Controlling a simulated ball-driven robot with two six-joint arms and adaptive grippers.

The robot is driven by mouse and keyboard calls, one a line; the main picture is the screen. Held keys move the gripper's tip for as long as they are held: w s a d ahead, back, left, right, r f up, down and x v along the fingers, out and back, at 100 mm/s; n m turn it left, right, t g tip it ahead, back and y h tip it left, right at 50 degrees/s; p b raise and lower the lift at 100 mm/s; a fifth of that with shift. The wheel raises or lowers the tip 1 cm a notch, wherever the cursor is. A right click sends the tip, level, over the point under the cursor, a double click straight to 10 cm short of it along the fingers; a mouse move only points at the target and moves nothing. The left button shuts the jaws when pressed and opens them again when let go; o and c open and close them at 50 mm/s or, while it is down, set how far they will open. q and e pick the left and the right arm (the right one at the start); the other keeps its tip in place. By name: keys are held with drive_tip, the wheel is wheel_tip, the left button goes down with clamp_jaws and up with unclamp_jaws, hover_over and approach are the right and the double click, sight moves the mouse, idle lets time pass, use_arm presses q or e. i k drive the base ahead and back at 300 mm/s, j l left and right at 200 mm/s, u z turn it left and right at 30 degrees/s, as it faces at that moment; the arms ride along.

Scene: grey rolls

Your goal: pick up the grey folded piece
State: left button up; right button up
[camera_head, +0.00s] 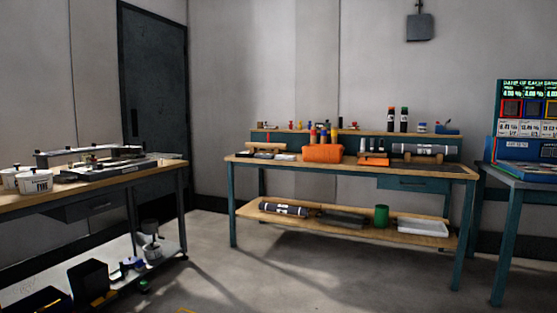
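A dark grey, low, flat piece (343,220) lies on the lower shelf of the middle workbench; it may be the grey folded piece, but it is too small and dim to tell whether it is folded. A grey roll with dark bands (283,209) lies to its left on the same shelf. Another grey roll (420,149) rests on the bench top at the right. Neither of my grippers shows in this view.
Another bench (160,169) stands left, a blue-legged table (503,240) right. The floor (300,270) between is clear.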

sight(264, 156)
drive_tip(key=i, duration=4.9)
drive_tip(key=j+u, duration=0.05)
drive_tip(key=j, duration=0.05)
